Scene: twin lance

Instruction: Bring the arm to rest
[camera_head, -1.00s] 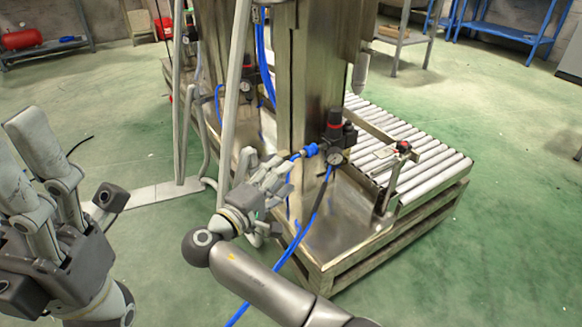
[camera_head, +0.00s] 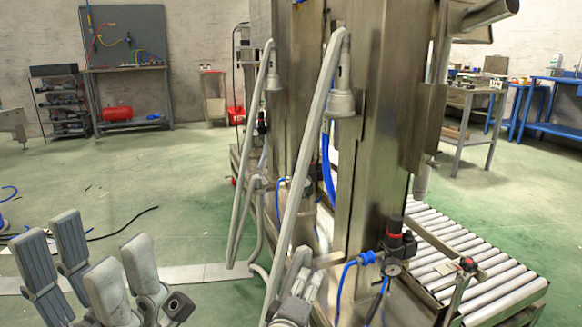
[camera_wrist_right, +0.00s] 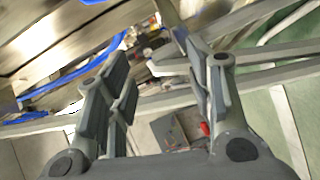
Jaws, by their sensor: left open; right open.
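My left gripper (camera_head: 92,256) is at the lower left of the head view, its grey fingers pointing up and spread apart with nothing between them. My right gripper (camera_head: 302,272) is at the bottom centre of the head view, in front of the metal machine (camera_head: 375,150); its lower part is cut off by the picture's edge. In the right wrist view, the right gripper's fingers (camera_wrist_right: 165,85) stand apart, with no object held between them.
Grey slanting bars (camera_head: 301,180) rise just behind my right gripper. A pressure regulator (camera_head: 393,252) with blue hoses (camera_head: 345,283) is to its right. A roller conveyor (camera_head: 490,275) stands at the right. Green floor (camera_head: 130,185) is open at the left.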

